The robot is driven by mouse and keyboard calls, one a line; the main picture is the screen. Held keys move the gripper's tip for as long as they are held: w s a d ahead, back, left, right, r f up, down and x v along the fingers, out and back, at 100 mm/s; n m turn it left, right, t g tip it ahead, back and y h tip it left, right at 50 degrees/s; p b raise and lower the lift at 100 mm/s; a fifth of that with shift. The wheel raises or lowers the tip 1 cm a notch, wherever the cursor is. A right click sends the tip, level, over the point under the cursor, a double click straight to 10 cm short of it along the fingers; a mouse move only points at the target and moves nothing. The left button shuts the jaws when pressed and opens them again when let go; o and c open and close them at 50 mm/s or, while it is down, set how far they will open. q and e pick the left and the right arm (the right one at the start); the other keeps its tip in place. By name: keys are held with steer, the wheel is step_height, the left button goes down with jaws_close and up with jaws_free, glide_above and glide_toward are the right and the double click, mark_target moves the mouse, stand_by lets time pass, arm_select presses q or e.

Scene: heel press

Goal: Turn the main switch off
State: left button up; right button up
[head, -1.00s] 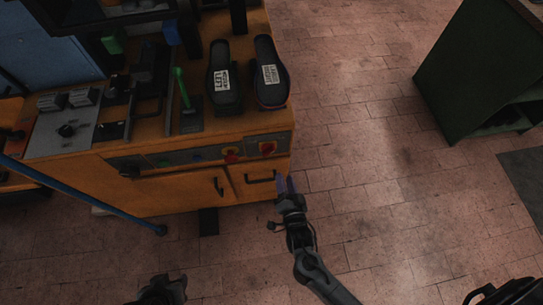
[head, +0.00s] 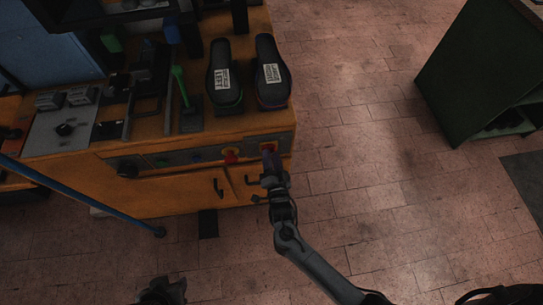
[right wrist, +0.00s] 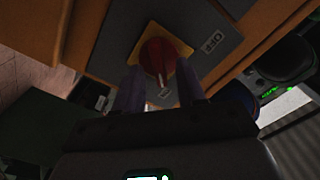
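The main switch is a red rotary knob on a yellow plate (right wrist: 130,55). It fills the upper middle of the right wrist view (right wrist: 158,58). Its pale pointer line faces down the picture, toward a small label, not toward the OFF label (right wrist: 212,42). My right gripper (right wrist: 160,88) is open, its two fingers apart on either side of the knob's lower part. I cannot tell whether they touch it. In the head view, my right gripper (head: 268,152) covers most of the switch. A dark part of mine at the bottom edge may be my left gripper (head: 163,291).
The switch sits on the front panel of an orange machine (head: 140,190). Another red knob (head: 231,155) is just left of it. Door handles (head: 218,187) stick out below. Two black shoe forms (head: 271,75) stand on top. A blue pole (head: 90,203) crosses at left.

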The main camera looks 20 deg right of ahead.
steer(key=shift+w+d, duration=0.2)
steer(key=shift+w, duration=0.35)
steer(key=shift+c, duration=0.4)
jaws_close()
